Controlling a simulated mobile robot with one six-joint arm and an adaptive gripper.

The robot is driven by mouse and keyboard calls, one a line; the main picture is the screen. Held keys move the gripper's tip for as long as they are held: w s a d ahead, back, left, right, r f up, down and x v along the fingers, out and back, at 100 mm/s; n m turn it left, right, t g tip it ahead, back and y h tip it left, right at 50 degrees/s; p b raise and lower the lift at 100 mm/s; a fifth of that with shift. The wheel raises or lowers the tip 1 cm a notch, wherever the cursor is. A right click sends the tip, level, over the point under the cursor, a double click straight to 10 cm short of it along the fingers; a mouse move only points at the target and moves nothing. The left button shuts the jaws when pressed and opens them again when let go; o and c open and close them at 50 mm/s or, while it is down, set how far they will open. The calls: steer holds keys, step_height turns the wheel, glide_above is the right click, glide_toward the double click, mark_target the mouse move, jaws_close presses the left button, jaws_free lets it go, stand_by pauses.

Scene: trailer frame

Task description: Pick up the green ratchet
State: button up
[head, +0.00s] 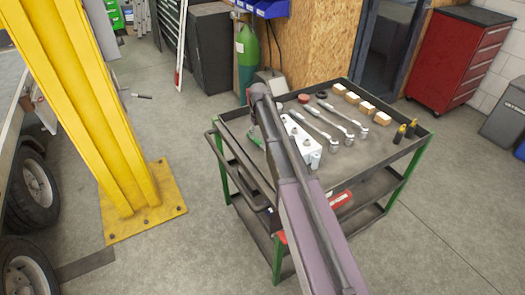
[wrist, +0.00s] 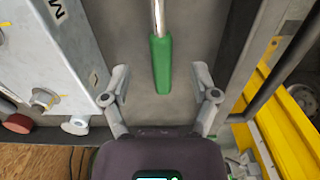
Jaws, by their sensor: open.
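The green ratchet (wrist: 162,65) lies on the cart's grey top, with its green handle toward my gripper and its silver shaft running out of the top of the wrist view. My gripper (wrist: 160,84) is open, with one finger on each side of the handle's end and visible gaps between. Nothing is held. In the head view a bit of the green ratchet (head: 254,138) shows at the cart's left side, beside my arm. My arm hides most of that area, and the ratchet's head is out of sight.
A white metal block (head: 306,145) stands close beside the ratchet; it also shows in the wrist view (wrist: 55,50). The cart's raised rim (head: 408,158) runs along the other side. Several wrenches (head: 330,122), wooden blocks (head: 353,97) and screwdrivers (head: 399,134) lie farther right. A yellow column (head: 95,110) stands left.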

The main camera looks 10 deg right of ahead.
mark_target(260, 143)
steer(key=shift+f, duration=0.15)
steer(key=f+b, duration=0.3)
steer(key=shift+s, duration=0.25)
steer(key=shift+f+b, duration=0.95)
steer(key=shift+b, duration=0.2)
jaws_close()
